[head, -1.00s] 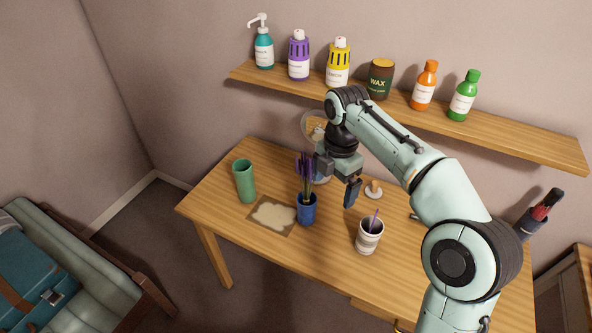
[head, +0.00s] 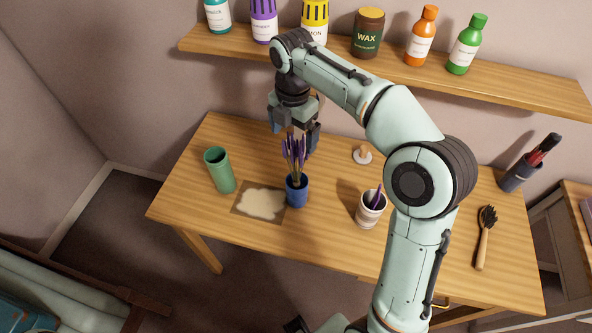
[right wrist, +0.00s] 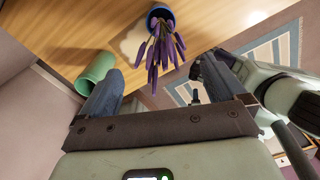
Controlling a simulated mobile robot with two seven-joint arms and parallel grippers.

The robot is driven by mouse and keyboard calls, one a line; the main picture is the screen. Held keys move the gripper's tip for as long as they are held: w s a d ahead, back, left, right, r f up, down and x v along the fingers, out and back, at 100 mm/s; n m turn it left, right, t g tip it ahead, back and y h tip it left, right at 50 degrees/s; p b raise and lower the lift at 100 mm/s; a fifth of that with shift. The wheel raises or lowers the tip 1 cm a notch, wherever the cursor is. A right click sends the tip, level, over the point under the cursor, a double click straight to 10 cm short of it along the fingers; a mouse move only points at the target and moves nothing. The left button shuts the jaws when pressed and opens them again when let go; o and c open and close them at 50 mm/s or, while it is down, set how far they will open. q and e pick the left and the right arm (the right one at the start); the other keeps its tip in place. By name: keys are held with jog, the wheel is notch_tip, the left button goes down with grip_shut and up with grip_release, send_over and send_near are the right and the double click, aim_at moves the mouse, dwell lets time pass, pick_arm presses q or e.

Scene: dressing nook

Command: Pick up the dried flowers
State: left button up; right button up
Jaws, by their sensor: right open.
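The dried flowers (head: 294,155) are a bunch of purple spikes on thin stems, standing upright in a blue cup (head: 297,192) on the wooden table. My right gripper (head: 294,132) is open just behind and above the flower heads in the head view, with nothing held. In the right wrist view the flowers (right wrist: 163,48) spread beyond and between the open fingers (right wrist: 168,72), apart from them. The blue cup (right wrist: 160,13) is at the top there, partly cut off. My left gripper cannot be made out.
A green tumbler (head: 219,170) stands left of the flowers, beside a flat brown mat (head: 243,210) with a pale patch. A striped white cup (head: 369,211) holds a purple item. A brush (head: 484,240) lies at right. The shelf (head: 480,80) with bottles is above, close to my right arm.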

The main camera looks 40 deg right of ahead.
notch_tip(320, 180, down, 2)
jog(key=shift+w+f, duration=0.15)
jog(key=shift+f, duration=0.1)
jog(key=f, duration=0.1)
jog(key=d+f+b, duration=0.1)
jog(key=f, duration=0.1)
jog(key=shift+s+f, duration=0.2)
jog(key=shift+f, duration=0.65)
jog(key=shift+a, duration=0.1)
jog(key=c, duration=1.5)
jog(key=shift+o, duration=0.2)
jog(key=shift+r, duration=0.15)
